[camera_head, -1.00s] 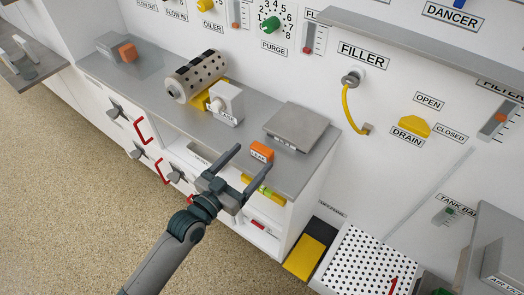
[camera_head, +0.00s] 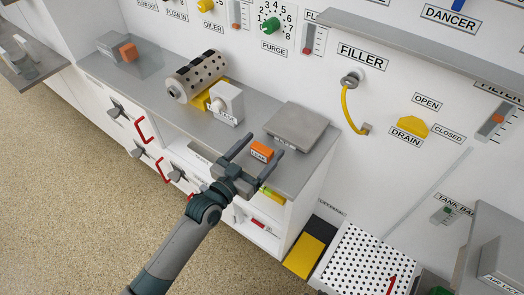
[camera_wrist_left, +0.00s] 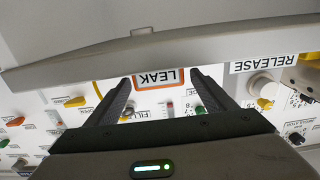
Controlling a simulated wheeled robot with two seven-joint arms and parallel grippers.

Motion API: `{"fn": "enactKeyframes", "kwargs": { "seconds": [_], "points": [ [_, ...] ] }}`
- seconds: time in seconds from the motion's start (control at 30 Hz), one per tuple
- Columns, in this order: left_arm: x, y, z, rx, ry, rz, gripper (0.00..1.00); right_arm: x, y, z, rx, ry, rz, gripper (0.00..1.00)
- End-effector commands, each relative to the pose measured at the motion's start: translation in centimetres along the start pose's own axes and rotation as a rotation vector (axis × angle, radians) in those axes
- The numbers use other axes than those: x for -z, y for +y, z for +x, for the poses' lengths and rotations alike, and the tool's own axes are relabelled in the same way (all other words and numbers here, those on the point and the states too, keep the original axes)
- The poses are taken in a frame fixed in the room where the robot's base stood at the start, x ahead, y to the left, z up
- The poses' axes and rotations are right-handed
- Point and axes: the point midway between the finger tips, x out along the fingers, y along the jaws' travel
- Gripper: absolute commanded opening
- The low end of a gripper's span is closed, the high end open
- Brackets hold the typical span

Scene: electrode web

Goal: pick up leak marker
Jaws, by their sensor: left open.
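The leak marker (camera_head: 262,150) is a small orange block with a white label, standing on the grey counter near its front edge. In the left wrist view the leak marker (camera_wrist_left: 158,86) shows as an orange-framed label reading LEAK, upside down, between the fingertips and beyond them. My left gripper (camera_head: 265,145) is open, with its two fingers reaching toward the marker, one on each side of it in the head view. My right gripper is not in view.
A grey plate block (camera_head: 298,124) stands just behind the marker. An upper shelf (camera_head: 430,40) overhangs at right.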

Motion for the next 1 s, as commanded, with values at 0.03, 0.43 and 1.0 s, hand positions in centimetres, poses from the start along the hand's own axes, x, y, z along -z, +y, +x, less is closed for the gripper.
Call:
{"fn": "enactKeyframes", "kwargs": {
  "seconds": [0.03,0.43,1.0],
  "points": [
    [-0.01,0.01,-0.01,0.0,0.0,0.0,0.77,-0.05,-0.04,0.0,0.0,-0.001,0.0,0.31],
    [0.02,0.0,-0.04,0.0,0.001,0.0,0.57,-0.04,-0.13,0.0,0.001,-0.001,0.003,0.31],
    [0.85,0.03,-0.01,0.0,0.004,-0.001,0.31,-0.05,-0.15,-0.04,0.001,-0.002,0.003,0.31]
  ]
}}
